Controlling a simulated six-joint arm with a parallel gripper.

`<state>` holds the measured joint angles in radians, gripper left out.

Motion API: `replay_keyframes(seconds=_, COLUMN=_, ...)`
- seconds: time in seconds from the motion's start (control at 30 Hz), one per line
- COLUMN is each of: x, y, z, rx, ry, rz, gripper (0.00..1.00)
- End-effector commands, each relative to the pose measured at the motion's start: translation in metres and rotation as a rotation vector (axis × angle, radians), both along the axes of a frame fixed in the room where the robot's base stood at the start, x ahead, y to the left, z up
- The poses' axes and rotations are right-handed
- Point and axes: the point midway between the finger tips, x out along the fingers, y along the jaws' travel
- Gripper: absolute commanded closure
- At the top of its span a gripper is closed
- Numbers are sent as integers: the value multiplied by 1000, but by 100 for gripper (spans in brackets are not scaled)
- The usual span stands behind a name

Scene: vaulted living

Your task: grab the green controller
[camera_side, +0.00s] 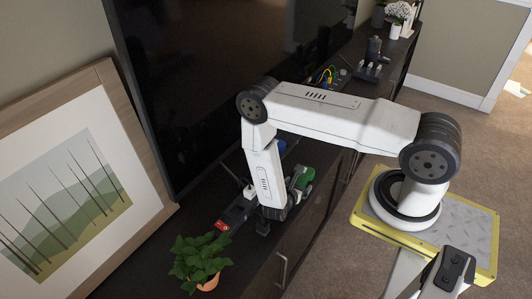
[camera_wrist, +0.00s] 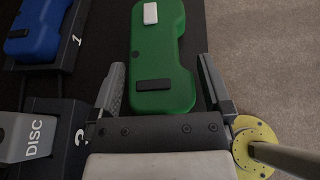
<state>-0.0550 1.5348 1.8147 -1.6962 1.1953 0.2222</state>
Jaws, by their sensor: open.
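The green controller (camera_wrist: 160,62) lies on the dark cabinet top. In the wrist view it runs from the top edge down between my fingers, with a white block and a black block on it. It also shows in the side view (camera_side: 302,179), partly hidden behind my arm. My gripper (camera_wrist: 163,78) is open, one finger on each side of the controller's near end, with gaps on both sides. I cannot tell the height of the fingertips over the cabinet. In the side view my gripper (camera_side: 268,219) is low over the cabinet.
A blue controller (camera_wrist: 38,28) sits left on a black stand marked 1. A potted plant (camera_side: 200,262), a television (camera_side: 215,75) and a leaning picture (camera_side: 70,190) surround the spot. Carpet lies right of the cabinet edge.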

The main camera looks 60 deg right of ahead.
Motion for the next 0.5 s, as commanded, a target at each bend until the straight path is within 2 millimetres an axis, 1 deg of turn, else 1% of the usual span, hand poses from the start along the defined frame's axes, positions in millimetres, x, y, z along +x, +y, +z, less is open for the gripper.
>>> replay_keyframes(seconds=0.17, x=0, y=0, z=0, rx=0, ry=0, rz=0, gripper=0)
replay_keyframes(seconds=0.27, x=0, y=0, z=0, rx=0, ry=0, rz=0, gripper=29)
replay_keyframes(seconds=0.3, x=0, y=0, z=0, rx=0, ry=0, rz=0, gripper=41)
replay_keyframes(seconds=0.37, x=0, y=0, z=0, rx=0, ry=0, rz=0, gripper=60)
replay_keyframes(seconds=0.4, x=0, y=0, z=0, rx=0, ry=0, rz=0, gripper=73)
replay_keyframes(seconds=0.43, x=0, y=0, z=0, rx=0, ry=0, rz=0, gripper=83)
replay_keyframes(seconds=0.5, x=0, y=0, z=0, rx=-1, ry=-1, rz=0, gripper=84)
